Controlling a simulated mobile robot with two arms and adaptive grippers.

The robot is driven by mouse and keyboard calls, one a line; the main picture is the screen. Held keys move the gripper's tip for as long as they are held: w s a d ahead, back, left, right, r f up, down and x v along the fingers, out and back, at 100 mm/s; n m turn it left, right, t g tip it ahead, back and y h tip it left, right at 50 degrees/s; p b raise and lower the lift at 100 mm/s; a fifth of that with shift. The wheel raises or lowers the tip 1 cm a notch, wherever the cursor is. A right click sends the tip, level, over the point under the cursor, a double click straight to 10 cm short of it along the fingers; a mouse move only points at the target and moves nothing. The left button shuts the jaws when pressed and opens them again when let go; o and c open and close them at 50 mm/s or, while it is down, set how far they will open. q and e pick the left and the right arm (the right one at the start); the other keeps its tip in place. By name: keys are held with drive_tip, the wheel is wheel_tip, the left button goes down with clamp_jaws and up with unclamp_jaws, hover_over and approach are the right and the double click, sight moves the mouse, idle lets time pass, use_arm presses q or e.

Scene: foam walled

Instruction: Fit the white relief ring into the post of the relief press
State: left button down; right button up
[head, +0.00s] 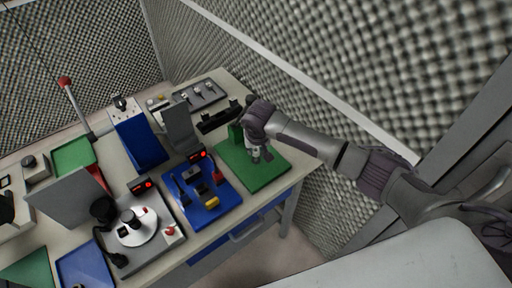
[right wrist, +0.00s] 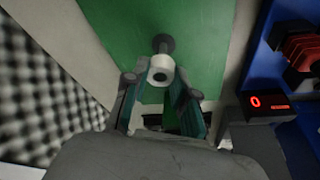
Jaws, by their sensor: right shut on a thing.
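The white relief ring (right wrist: 161,71) shows in the right wrist view as a short white cylinder with a dark hole. My right gripper (right wrist: 161,86) is shut on it, with one fingertip on each side. A dark round post (right wrist: 163,42) shows just beyond the ring, over the green plate (right wrist: 195,25); I cannot tell whether they touch. In the head view my right gripper (head: 259,153) points down over the green plate (head: 278,174), and the ring is too small to make out surely. My left gripper is not in view.
A blue board (head: 226,196) with a red display and coloured blocks stands left of the green plate. A blue sloped block (head: 140,143) and grey panel (head: 178,128) stand behind it. A grey unit with a white disc (head: 133,229) sits farther left. Foam walls border the table.

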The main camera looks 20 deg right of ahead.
sight(256, 155)
drive_tip(key=shift+f+b, duration=0.85)
drive_tip(key=shift+f, duration=1.2)
drive_tip(key=o, duration=0.9)
drive_tip(key=shift+r, duration=0.1)
drive_tip(key=v, duration=1.1)
drive_tip(key=shift+s+r, duration=0.15)
drive_tip(key=shift+r, duration=0.25)
